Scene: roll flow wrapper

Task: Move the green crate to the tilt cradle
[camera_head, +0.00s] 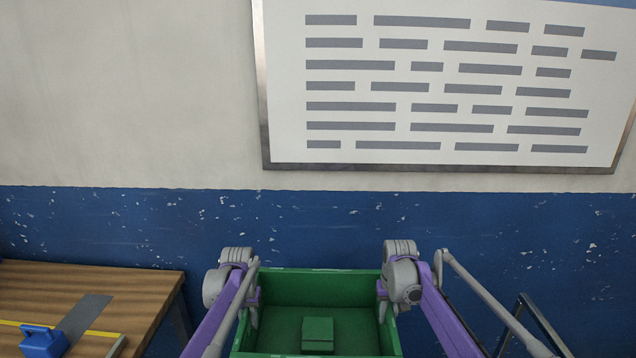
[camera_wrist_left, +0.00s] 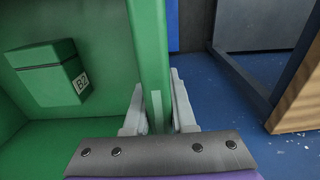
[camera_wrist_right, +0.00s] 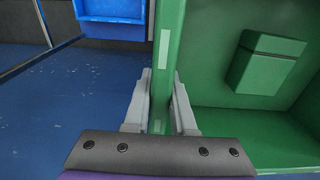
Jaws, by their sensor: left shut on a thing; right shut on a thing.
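The green crate (camera_head: 310,290) is at the bottom middle of the head view, between my two arms. A green box (camera_head: 317,335) lies inside it; in the left wrist view the box (camera_wrist_left: 52,72) carries a "B2" label. My left gripper (camera_wrist_left: 158,100) is shut on a crate side wall (camera_wrist_left: 148,50), one finger inside and one outside. My right gripper (camera_wrist_right: 160,100) is shut on the opposite side wall (camera_wrist_right: 166,60) in the same way. The crate appears held off the blue floor. I cannot make out a tilt cradle for certain.
A wooden table (camera_head: 90,285) stands at the left with a blue object (camera_head: 42,342) on it. A dark metal frame (camera_head: 540,325) stands at the lower right. A blue bin-like object (camera_wrist_right: 110,10) shows in the right wrist view. A wall with a board (camera_head: 440,90) is ahead.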

